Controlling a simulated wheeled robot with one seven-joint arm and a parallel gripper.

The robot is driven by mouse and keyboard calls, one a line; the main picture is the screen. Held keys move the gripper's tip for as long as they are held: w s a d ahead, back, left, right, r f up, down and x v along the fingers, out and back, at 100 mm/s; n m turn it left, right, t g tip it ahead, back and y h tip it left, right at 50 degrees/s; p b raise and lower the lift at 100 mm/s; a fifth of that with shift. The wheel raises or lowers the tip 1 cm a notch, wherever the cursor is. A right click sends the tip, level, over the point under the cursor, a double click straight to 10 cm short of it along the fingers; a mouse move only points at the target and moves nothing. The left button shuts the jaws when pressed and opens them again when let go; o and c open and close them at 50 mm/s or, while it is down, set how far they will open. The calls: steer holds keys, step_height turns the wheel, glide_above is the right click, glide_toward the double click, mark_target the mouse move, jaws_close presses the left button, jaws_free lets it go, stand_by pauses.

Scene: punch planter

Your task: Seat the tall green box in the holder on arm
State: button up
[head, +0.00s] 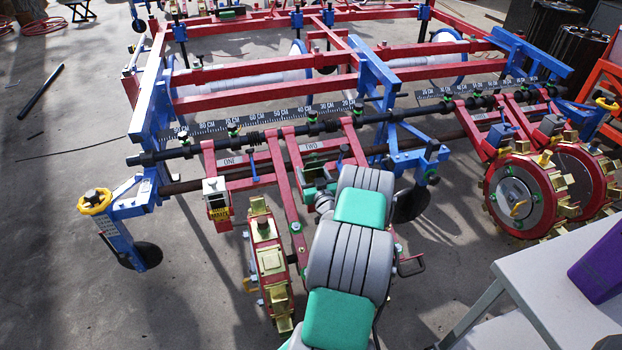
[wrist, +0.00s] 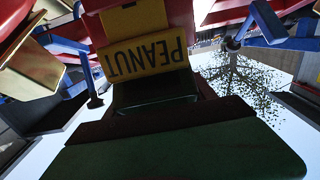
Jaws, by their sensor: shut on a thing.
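The tall green box (wrist: 180,150) fills the lower part of the wrist view, dark and close to the camera. A yellow plate reading PEANUT (wrist: 146,56), upside down, lies just beyond the box in the wrist view.
A white box with a yellow label (head: 217,200) sits on the red arm marked ONE (head: 230,161). A gold-toothed red wheel (head: 268,262) stands left of my arm. A grey table (head: 560,280) with a purple box (head: 602,265) is at the lower right.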

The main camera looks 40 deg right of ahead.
mark_target(315, 164)
steer(key=c, duration=0.9)
steer(key=shift+r, duration=0.45)
step_height(315, 164, up, 2)
steer(key=shift+r+p, duration=0.25)
steer(key=shift+p, duration=0.5)
steer(key=s+r, duration=0.1)
steer(key=s+a+r+p, duration=0.1)
steer(key=r, duration=0.1)
steer(key=s+a+r, duration=0.1)
steer(key=r, duration=0.1)
steer(key=shift+a, duration=0.2)
steer(key=s+a+r, duration=0.1)
steer(key=s+a, duration=0.1)
steer(key=s+a+r+p, duration=0.1)
steer(key=s+a+r, duration=0.1)
steer(key=s, duration=0.1)
steer(key=s+a+r, duration=0.1)
steer(key=s+a, duration=0.1)
steer(key=shift+s+a+r, duration=0.3)
steer(key=shift+s, duration=0.05)
